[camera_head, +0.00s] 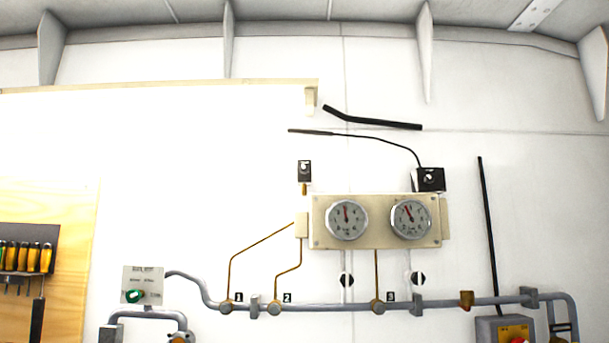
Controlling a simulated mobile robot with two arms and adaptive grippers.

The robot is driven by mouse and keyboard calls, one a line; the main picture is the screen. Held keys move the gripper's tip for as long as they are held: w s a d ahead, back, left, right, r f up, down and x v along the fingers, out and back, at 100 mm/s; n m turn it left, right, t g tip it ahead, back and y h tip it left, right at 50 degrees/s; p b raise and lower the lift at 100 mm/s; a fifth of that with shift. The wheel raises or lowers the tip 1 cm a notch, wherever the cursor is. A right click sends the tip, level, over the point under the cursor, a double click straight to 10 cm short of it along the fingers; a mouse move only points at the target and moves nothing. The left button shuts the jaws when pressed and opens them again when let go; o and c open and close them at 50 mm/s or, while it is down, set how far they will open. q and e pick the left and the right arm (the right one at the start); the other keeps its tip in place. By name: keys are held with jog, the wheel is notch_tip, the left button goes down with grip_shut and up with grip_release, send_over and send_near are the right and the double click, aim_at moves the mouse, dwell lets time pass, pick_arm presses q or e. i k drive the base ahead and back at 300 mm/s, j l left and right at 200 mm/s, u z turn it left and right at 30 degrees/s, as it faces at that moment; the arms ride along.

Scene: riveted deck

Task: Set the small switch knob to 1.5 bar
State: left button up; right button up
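Two small black switch boxes with knobs are on the white wall. One switch box (304,170) sits above the left end of the gauge panel, with a brass fitting under it. The other, larger switch box (430,179) sits above the panel's right end, with a black cable running up from it. I cannot tell which is the task's small switch, and their markings are too small to read. Two round gauges, a left gauge (347,220) and a right gauge (410,219), are on the cream panel (378,239). Neither gripper is in view.
A grey pipe (345,307) with numbered fittings runs along the wall below the panel. A green knob (135,296) is on a plate at lower left. A wooden board with a screwdriver rack (25,260) is at far left. A grey box (505,329) is at lower right.

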aim_at(303, 169)
jog(key=i+j+z, duration=0.2)
jog(key=z, duration=0.25)
jog(key=i+j+z, duration=0.15)
jog(key=j+z, duration=0.3)
jog(key=l, duration=0.1)
